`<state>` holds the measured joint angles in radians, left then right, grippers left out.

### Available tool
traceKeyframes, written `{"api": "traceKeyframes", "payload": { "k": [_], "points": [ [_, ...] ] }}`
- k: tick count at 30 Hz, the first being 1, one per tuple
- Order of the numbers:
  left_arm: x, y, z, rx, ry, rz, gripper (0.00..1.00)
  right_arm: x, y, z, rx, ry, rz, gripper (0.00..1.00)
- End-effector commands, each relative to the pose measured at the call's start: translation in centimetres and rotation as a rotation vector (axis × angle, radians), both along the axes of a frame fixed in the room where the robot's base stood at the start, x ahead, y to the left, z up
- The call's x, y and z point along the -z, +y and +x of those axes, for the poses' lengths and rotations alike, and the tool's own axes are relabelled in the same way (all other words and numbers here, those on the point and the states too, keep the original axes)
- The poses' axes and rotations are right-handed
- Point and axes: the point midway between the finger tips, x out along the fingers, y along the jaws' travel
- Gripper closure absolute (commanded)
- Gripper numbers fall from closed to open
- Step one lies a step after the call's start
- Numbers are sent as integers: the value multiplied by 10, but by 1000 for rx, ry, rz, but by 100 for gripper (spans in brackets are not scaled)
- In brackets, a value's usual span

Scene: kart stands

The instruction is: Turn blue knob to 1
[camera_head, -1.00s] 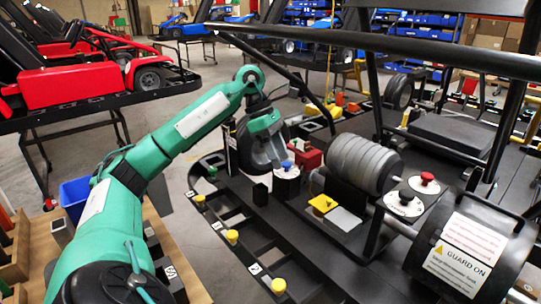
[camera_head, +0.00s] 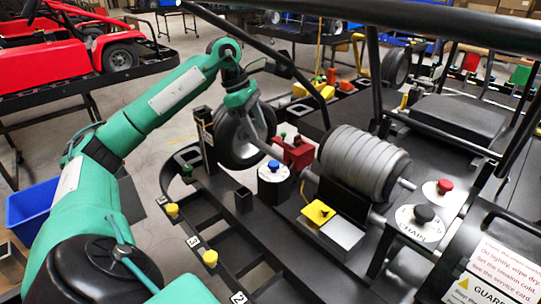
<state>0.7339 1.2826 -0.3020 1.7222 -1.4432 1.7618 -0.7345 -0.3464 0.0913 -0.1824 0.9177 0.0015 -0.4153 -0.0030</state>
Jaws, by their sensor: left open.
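The blue knob (camera_head: 273,165) sits on a round white dial with a dark body, near the middle of the black kart stand. Its markings are too small to read. My left gripper (camera_head: 246,112) is beyond the blue knob, up and to its left in the picture. It points down in front of the dark wheel and is apart from the knob. Its jaws are open, and its fingertips are hard to make out against the wheel. My right gripper is not in view.
A red box (camera_head: 298,153) stands behind the knob, and a grey ribbed roller (camera_head: 362,162) to its right. A black knob (camera_head: 424,213) and a red knob (camera_head: 445,186) sit on white dials at the right. Dark bars (camera_head: 390,22) cross overhead.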

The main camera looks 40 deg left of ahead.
Motion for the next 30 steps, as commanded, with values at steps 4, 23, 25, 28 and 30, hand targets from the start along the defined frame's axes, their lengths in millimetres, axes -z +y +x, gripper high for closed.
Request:
{"api": "traceKeyframes", "payload": {
  "k": [4,23,25,28,30],
  "points": [
    [31,-11,5,2,7,-2,48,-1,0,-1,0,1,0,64],
    [98,-36,19,-1,1,-1,48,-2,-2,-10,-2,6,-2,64],
    [98,-36,19,-1,1,-1,48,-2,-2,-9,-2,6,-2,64],
    [98,-36,19,-1,1,-1,48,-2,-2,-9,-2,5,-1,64],
    [98,-36,19,-1,1,-1,60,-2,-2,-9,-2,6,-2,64]
  ]
}}
